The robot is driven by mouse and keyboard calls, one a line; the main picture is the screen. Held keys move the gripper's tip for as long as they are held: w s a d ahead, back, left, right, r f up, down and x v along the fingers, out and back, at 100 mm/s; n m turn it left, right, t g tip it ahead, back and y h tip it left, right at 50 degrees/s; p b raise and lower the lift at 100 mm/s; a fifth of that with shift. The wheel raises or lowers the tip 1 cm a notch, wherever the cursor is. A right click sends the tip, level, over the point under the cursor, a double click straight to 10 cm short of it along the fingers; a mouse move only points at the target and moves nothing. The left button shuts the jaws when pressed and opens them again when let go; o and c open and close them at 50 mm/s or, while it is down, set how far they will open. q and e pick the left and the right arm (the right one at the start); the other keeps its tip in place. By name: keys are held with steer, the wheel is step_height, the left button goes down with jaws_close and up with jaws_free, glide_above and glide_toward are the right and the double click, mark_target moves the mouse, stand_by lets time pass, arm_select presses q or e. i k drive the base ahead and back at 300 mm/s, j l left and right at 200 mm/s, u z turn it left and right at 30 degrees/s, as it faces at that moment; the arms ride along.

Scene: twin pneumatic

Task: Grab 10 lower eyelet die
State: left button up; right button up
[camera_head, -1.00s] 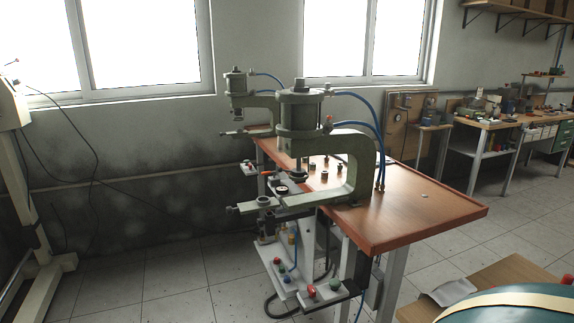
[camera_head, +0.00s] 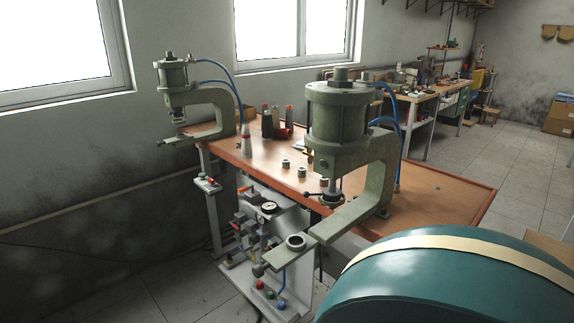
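Several small metal dies stand on the wooden table between the two presses, one of them a die (camera_head: 286,164) near the table's front edge. Another die (camera_head: 302,171) is beside it, and one more (camera_head: 324,182) is partly by the near press. They are too small to tell which is the 10 lower eyelet die. The near pneumatic press (camera_head: 338,125) has a round holder (camera_head: 296,242) at the end of its lower arm. The far press (camera_head: 174,80) stands at the left end. Neither of my grippers is in view.
The wooden table (camera_head: 440,207) has bare room at its right. Dark and red-topped bottles (camera_head: 267,122) stand at its back. A large teal rounded object with a cream band (camera_head: 450,285) fills the lower right. A control stand (camera_head: 262,285) with coloured buttons is below the table.

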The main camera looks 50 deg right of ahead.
mark_target(301, 170)
steer(key=i+z, duration=0.15)
steer(key=i, duration=0.4)
steer(key=i+z, duration=0.2)
steer(key=i, duration=0.3)
steer(key=i+j+z, duration=0.15)
steer(key=i, duration=0.4)
steer(key=i+j+z, duration=0.15)
steer(key=i+z, duration=0.35)
steer(key=i+j+z, duration=0.35)
steer(key=z, duration=0.15)
steer(key=i+j+z, duration=0.35)
steer(key=j+z, duration=0.15)
steer(key=i+j+z, duration=0.25)
steer(key=j+z, duration=0.2)
steer(key=j, duration=0.1)
